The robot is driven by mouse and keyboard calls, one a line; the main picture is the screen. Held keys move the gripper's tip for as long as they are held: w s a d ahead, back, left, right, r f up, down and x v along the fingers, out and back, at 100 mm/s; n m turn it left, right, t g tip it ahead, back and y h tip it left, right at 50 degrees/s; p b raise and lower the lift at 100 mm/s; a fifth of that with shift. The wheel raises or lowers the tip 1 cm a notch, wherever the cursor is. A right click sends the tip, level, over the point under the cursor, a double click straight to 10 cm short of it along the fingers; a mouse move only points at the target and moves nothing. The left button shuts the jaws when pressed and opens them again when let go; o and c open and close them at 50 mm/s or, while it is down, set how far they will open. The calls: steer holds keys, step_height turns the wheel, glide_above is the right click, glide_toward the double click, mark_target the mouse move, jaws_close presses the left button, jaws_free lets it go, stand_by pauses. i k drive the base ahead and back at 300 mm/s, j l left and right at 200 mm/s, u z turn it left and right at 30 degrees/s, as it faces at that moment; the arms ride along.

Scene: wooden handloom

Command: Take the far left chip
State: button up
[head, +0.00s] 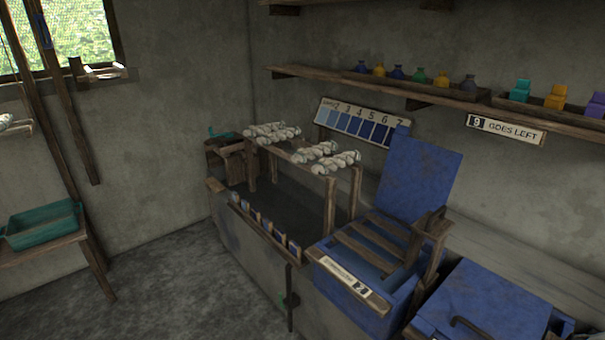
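A low wooden rack (262,230) on the front ledge of the stone vat bench holds a row of small upright chips with pale and blue faces. The far left chip (235,198) in that row is small and partly hidden by the rack's rail. A numbered shade card (360,121) on the wall behind also carries a row of blue squares, running from pale at left to dark at right. Its leftmost square (322,116) is the palest. My gripper is not in view.
White skeins (272,132) lie on a wooden frame behind the rack. A blue vat with a raised lid (413,175) and slats stands to the right. A teal tray (42,226) sits on a table at left. The floor (150,285) before the bench is clear.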

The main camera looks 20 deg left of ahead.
mark_target(236, 197)
steer(key=u, duration=1.25)
steer(key=i+j+z, duration=0.15)
steer(key=i+j, duration=0.15)
steer(key=i+j+z, duration=0.1)
steer(key=i+j, duration=0.2)
steer(key=i+j+z, duration=0.15)
steer(key=i+j, duration=0.2)
steer(key=i+j+z, duration=0.1)
steer(key=i+j, duration=0.3)
steer(key=i+j+z, duration=0.15)
steer(key=i+j, duration=0.15)
steer(key=i+j+z, duration=0.1)
steer(key=i+j, duration=0.15)
steer(key=j, duration=0.25)
steer(key=i+j+z, duration=0.15)
steer(key=j, duration=0.35)
steer(key=i+j+z, duration=0.15)
steer(key=i+j, duration=0.2)
steer(key=j, duration=0.1)
